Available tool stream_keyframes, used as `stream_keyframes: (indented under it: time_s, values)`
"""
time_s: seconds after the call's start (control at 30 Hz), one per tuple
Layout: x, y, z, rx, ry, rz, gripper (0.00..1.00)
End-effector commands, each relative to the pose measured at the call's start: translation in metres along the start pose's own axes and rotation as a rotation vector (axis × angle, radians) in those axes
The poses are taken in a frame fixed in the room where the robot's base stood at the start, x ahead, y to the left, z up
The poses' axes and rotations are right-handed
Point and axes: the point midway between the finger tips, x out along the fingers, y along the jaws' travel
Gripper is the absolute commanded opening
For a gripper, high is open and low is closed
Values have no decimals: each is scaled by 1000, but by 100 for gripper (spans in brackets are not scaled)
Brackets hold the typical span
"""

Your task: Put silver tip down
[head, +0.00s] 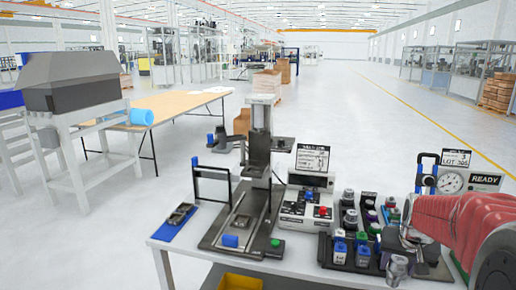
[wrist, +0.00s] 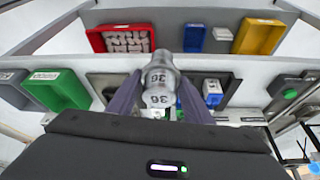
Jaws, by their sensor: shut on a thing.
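My gripper (head: 408,242) is at the right in the head view, over the front right of the workbench. In the wrist view its two dark fingers (wrist: 158,98) are closed on a silver tip (wrist: 158,78) marked 36. The tip stands up between the fingers, with a narrower top and a wider body. In the head view a silver piece (head: 397,270), seemingly this tip, shows just below the gripper, in front of the black rack (head: 340,262). I cannot tell whether it touches anything. The fingers hide part of it.
The rack holds several pieces with blue, green, purple and silver tops. Left of it are a white control box (head: 305,212) with buttons and a press stand (head: 262,160). A gauge (head: 450,182) stands behind. The wrist view shows red (wrist: 100,40), yellow (wrist: 258,37) and green (wrist: 58,92) bins.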

Motion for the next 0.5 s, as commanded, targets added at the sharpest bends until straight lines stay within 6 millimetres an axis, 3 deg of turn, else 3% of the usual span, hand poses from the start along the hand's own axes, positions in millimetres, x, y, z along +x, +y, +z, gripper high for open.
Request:
stream_keyframes:
  time_s: [0.27,0.5]
  values:
    - [25,-53,11,-91,-1,-38,12]
    - [52,-126,38,-216,0,-89,12]
